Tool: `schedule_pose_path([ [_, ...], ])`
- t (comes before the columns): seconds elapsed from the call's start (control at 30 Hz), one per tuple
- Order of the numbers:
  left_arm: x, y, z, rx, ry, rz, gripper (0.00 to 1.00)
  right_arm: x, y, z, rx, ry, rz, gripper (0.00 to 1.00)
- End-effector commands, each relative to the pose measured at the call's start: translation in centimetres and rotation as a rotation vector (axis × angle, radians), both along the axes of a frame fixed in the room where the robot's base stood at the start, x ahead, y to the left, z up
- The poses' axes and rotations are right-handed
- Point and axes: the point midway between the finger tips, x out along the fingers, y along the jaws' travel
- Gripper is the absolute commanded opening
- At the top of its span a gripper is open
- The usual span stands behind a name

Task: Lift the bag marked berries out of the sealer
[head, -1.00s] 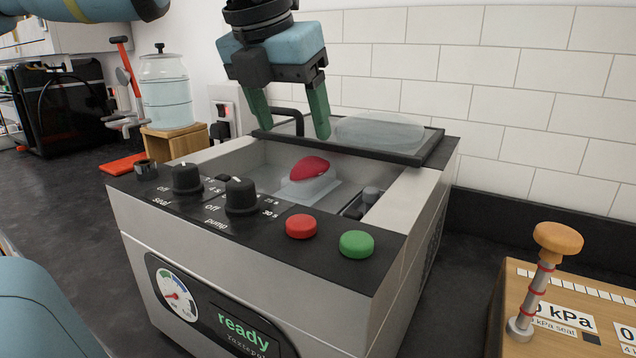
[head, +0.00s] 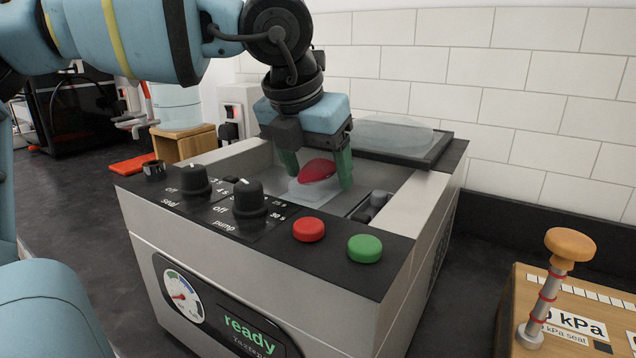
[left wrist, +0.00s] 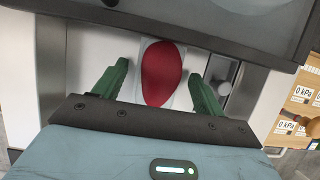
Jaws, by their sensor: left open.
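The bag (head: 311,190) is clear with a red filling (head: 318,170) and lies in the open chamber of the sealer (head: 225,262); no berries marking is legible. In the left wrist view the red filling (left wrist: 161,75) sits between two green fingers. My left gripper (head: 318,180) is open and lowered into the chamber, one finger on each side of the bag. In the left wrist view a gap shows between each finger of the gripper (left wrist: 161,78) and the bag. The sealer's lid (head: 390,137) is raised at the back. My right gripper is not in view.
A red button (head: 309,229), a green button (head: 365,248) and black knobs (head: 249,198) line the sealer's front panel. Its display reads ready. A wooden box with an orange-topped post (head: 563,247) stands at right. A wooden stand (head: 183,143) with a jar is behind left.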

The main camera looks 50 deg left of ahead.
Motion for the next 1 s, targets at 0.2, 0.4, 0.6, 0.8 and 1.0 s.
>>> schedule_pose_path([
  [0.2, 0.0, 0.0, 0.0, 0.000, 0.000, 0.000, 0.54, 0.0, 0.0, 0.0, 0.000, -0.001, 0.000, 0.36],
  [0.4, 0.0, 0.0, 0.0, 0.000, 0.000, 0.000, 0.28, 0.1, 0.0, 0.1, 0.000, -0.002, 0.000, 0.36],
  [0.6, 0.0, 0.0, 0.1, 0.000, -0.001, 0.000, 0.20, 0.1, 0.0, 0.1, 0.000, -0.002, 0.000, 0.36],
  [0.8, -0.1, -0.1, 0.3, 0.001, -0.002, -0.001, 0.20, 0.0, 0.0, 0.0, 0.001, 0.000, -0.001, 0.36],
  [1.0, -0.3, -0.1, 2.0, 0.000, -0.003, 0.002, 0.20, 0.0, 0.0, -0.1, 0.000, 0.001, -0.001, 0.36],
])
